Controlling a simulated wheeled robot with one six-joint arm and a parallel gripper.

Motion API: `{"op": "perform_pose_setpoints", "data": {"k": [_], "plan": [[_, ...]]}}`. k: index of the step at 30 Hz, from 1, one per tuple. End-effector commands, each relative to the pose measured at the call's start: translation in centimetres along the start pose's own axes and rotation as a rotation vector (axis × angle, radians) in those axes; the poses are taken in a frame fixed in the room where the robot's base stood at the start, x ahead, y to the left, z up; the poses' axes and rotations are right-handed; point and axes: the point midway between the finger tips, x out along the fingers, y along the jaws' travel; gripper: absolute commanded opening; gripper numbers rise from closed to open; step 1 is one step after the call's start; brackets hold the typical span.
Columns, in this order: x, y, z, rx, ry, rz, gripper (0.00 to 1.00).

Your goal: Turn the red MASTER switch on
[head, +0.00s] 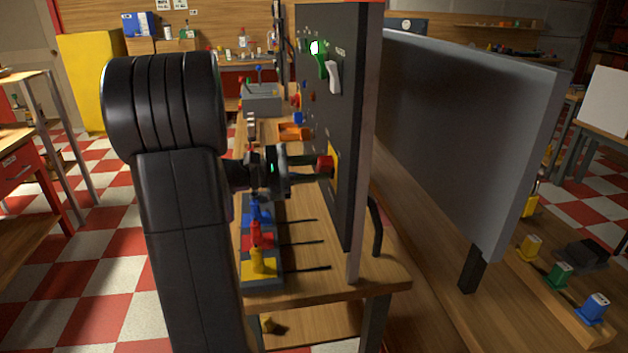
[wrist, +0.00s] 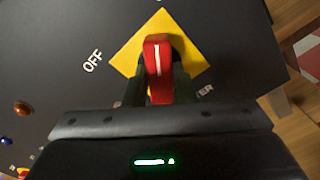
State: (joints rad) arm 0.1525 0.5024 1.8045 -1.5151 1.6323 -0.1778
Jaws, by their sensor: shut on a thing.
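The red MASTER switch (wrist: 159,66) is a red knob with a white line, on a yellow diamond plate (wrist: 195,58) in the wrist view. Its white line points toward the top of that picture, and OFF is printed left of the plate. In the head view the switch (head: 325,163) is on the near part of the dark upright panel (head: 345,110). My gripper (wrist: 159,92) is shut on the knob, a finger on each side; it also shows in the head view (head: 318,167). The fingers hide the knob's lower sides.
Green and white levers (head: 326,68) stick out high on the panel. Below my gripper, a rack (head: 262,278) holds blue, red and yellow tools with thin rods. An orange button (wrist: 23,108) shows left in the wrist view. A grey board (head: 465,130) stands right of the panel.

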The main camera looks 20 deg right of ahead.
Motion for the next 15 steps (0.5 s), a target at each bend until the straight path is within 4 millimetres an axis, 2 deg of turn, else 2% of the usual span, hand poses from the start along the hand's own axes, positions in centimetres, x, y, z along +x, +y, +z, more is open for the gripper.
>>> {"op": "perform_pose_setpoints", "data": {"k": [6,15], "plan": [[-0.01,-0.11,-0.12,0.098,-0.001,0.000,0.01],[-0.01,-0.02,-0.01,0.145,-0.001,0.000,0.01]]}}
